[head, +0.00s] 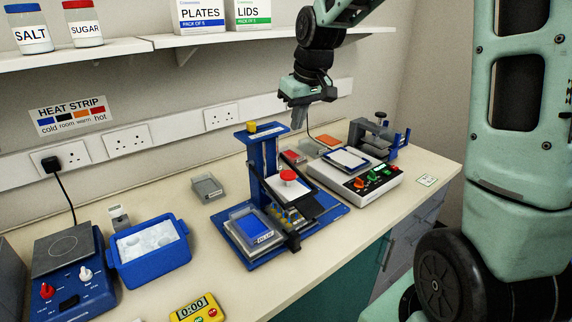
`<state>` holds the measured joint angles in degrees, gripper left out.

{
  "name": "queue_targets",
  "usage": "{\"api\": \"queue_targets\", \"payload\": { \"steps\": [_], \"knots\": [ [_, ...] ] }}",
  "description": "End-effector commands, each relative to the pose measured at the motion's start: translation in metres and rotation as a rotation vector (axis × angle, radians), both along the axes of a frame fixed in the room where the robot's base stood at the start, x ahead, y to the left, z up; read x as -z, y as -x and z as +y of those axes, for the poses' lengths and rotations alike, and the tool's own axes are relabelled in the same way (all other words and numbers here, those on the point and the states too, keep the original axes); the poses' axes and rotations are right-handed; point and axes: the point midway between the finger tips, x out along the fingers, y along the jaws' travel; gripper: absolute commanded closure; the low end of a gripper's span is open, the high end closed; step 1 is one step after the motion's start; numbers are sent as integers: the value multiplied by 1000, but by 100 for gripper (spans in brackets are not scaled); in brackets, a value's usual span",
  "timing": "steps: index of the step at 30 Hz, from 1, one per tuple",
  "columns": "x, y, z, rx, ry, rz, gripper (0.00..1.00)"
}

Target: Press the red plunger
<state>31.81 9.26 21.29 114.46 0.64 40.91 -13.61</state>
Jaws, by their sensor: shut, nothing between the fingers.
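The red plunger (288,175) is a small round red cap on a white block, part of the blue pipette stand (322,222) in the middle of the bench. The stand has an upright blue post (271,153) with a yellow knob (252,127) on top. My gripper (298,126) points down with its fingers shut and empty. In the picture it is above and slightly right of the red plunger, with a visible gap between them. How far behind or in front of it the fingers are, I cannot tell.
A white device with coloured knobs (377,180) stands right of the stand, with a blue clamp-like holder (383,140) behind it. A blue ice tub (151,262), a hotplate (66,262) and a yellow timer (196,310) are at left. A shelf (105,50) overhangs the back.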

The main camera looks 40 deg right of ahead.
Motion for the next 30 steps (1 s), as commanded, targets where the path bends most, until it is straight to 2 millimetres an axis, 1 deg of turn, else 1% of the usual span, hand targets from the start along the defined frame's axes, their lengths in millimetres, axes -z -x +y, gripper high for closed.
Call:
{"api": "queue_targets", "payload": {
  "steps": [5,8,11,22,27,30],
  "knots": [
    [2,0,1,-1,-1,2,100],
    [10,-3,1,-1,-1,3,100],
    [25,-7,1,-2,-2,6,100],
    [97,-27,3,-3,-2,6,100],
    [121,-27,3,-2,-1,4,100],
    [130,-28,3,-2,0,2,100]
  ]
}}
